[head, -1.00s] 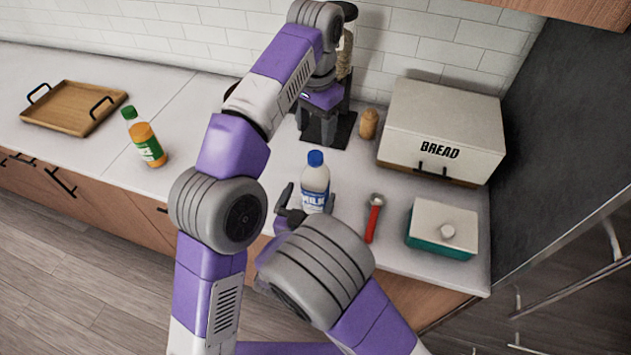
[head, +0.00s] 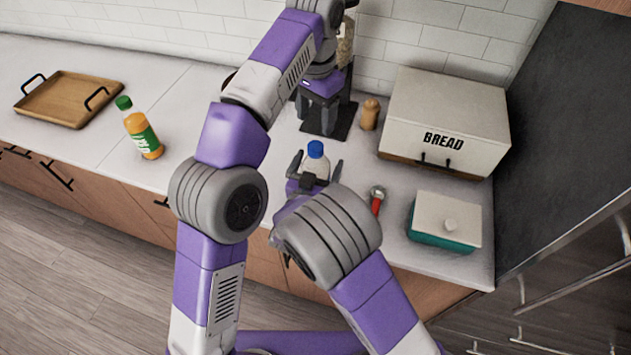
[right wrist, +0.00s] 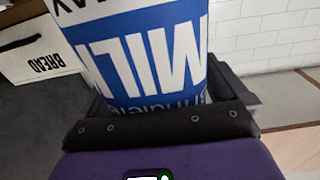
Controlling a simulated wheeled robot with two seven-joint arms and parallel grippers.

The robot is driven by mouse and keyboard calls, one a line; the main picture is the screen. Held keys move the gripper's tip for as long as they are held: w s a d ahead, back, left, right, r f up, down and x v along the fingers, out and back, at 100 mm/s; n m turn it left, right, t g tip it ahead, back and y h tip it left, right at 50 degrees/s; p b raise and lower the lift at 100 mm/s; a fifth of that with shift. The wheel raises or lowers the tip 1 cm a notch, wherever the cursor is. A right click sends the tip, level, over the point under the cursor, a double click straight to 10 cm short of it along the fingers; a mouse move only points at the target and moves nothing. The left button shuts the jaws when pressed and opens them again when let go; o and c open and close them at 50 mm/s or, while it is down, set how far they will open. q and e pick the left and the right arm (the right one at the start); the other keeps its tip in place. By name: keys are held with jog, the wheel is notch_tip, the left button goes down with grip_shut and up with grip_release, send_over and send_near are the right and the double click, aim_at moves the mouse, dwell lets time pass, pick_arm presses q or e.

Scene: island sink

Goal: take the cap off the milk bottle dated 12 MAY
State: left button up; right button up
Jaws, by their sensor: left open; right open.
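The milk bottle (head: 317,164) stands upright on the counter with its blue cap (head: 315,149) on. In the right wrist view its blue MILK label (right wrist: 150,55) appears upside down. Part of a word like "MAY" shows at the top edge; the day number is out of frame. My right gripper (head: 317,168) is open, with its fingers on either side of the bottle. My left gripper (head: 325,120) is open and empty, pointing down behind the bottle, above a black stand. The bottle's lower part is hidden by my right gripper in the head view.
A red-handled tool (head: 377,200), a teal box with a white lid (head: 445,225) and a bread box (head: 445,115) are to the right. A wooden shaker (head: 369,115) stands behind. A juice bottle (head: 140,130) and a wooden tray (head: 62,98) are at left, with bare counter between.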

aim_at(315, 146)
grip_shut()
pick_arm(q)
jog(key=m, duration=1.2)
jog(key=shift+m, duration=0.3)
jog(key=m, duration=0.3)
jog(key=shift+m, duration=0.4)
jog(key=m, duration=0.3)
jog(key=shift+m, duration=0.3)
jog(key=m, duration=0.6)
jog(key=shift+m, duration=0.4)
jog(key=shift+f, duration=4.05)
